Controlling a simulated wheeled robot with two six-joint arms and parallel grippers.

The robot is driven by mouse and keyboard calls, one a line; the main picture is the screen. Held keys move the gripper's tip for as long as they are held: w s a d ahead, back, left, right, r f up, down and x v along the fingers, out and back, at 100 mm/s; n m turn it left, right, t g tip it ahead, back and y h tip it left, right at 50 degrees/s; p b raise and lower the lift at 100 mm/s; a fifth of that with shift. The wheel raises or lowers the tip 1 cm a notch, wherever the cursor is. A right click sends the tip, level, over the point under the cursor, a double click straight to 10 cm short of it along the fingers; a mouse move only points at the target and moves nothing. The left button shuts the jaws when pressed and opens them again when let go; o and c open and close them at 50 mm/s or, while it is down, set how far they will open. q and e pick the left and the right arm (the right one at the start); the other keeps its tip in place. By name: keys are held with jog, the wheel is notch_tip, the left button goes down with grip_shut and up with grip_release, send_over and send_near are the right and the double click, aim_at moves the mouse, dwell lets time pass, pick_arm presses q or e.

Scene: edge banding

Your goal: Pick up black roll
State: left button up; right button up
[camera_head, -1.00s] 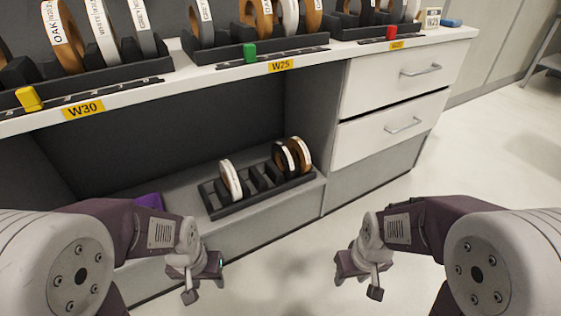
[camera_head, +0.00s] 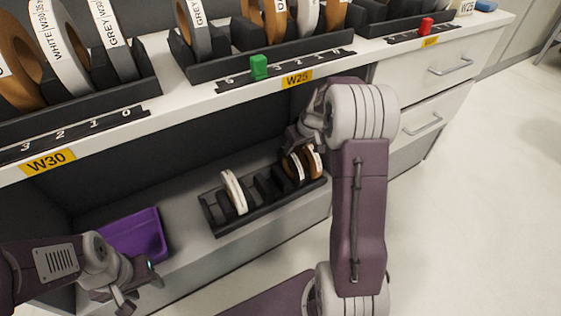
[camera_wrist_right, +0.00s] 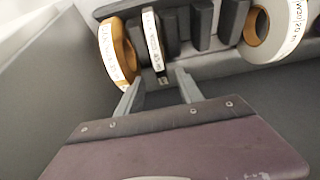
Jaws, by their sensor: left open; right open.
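The black roll (camera_head: 291,170) stands upright in a dark slotted rack (camera_head: 226,223) on the lower shelf, partly hidden by my right gripper. In the right wrist view the black roll (camera_wrist_right: 153,43) shows its white label edge, next to a brown roll (camera_wrist_right: 117,50). My right gripper (camera_head: 292,142) is open and just above the roll in the head view. In the wrist view its fingertips (camera_wrist_right: 158,79) point at the black roll, one to each side of its line; contact cannot be told. My left gripper (camera_head: 137,291) is open and empty at the lower left.
A white roll (camera_head: 233,191) stands at the rack's left end. A purple bin (camera_head: 135,236) sits left of it on the shelf. The white countertop (camera_head: 215,98), with racks of rolls, overhangs the shelf. Drawers (camera_head: 424,90) are at right.

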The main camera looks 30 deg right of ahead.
aim_at(289, 157)
jog(key=b+x, duration=0.3)
jog(key=x, duration=0.1)
jog(key=shift+f, duration=0.1)
jog(key=shift+w, duration=0.1)
jog(key=b+x, duration=0.4)
jog(key=x, duration=0.1)
grip_shut()
dwell(1.2)
